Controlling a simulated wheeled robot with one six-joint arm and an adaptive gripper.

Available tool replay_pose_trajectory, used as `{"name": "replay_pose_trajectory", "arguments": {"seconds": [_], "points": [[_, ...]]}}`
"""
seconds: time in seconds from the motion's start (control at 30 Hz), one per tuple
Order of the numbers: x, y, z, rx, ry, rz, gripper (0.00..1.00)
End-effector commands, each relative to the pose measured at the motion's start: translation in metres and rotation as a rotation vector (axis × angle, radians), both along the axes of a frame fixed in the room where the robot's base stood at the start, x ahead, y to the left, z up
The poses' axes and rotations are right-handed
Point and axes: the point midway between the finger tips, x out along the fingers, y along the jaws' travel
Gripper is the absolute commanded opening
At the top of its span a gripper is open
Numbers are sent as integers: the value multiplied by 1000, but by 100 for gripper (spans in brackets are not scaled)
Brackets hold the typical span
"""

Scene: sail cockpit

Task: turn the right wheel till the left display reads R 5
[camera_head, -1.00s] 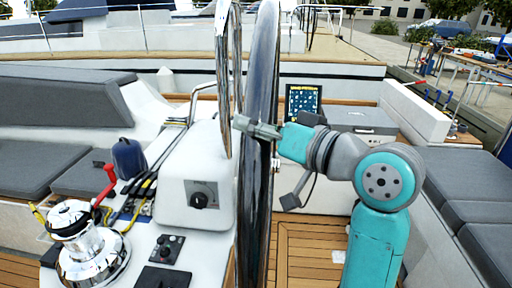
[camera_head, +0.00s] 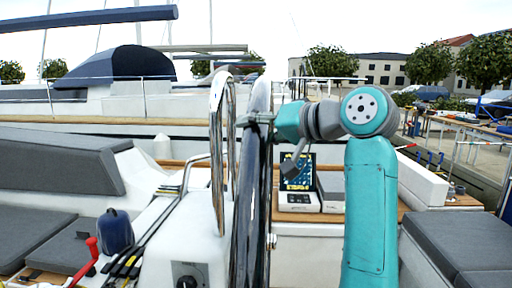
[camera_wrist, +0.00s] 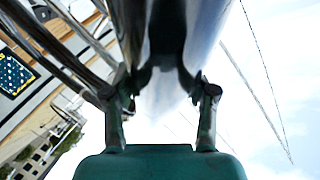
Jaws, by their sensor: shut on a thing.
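The wheel (camera_head: 247,190) stands almost edge-on in the head view, with a dark, shiny rim. My gripper (camera_head: 262,118) is at the upper part of this rim, reaching in from the right. In the wrist view my gripper (camera_wrist: 160,90) has one finger on each side of the glossy rim (camera_wrist: 165,30) and is shut on it. A small screen (camera_head: 297,172) with a dark blue chart-like picture stands behind the wheel; I cannot read R 5 or any other reading on it. Whether this is the left display I cannot tell.
A chrome hoop (camera_head: 216,150) rises from the white console (camera_head: 185,240) just left of the wheel. A grey arm part of mine hangs before the screen. A blue winch cover (camera_head: 115,231) and red handle (camera_head: 90,258) are at lower left. Grey cushions (camera_head: 462,243) lie at right.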

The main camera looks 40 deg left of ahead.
Motion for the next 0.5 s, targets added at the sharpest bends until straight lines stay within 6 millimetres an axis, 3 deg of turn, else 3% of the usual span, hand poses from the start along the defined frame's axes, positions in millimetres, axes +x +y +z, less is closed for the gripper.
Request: {"name": "replay_pose_trajectory", "arguments": {"seconds": [0.43,0.47,0.5], "points": [[2,4,5,-13,20,4,0],[2,3,5,-13,19,4,61],[2,3,5,-13,19,4,71]]}}
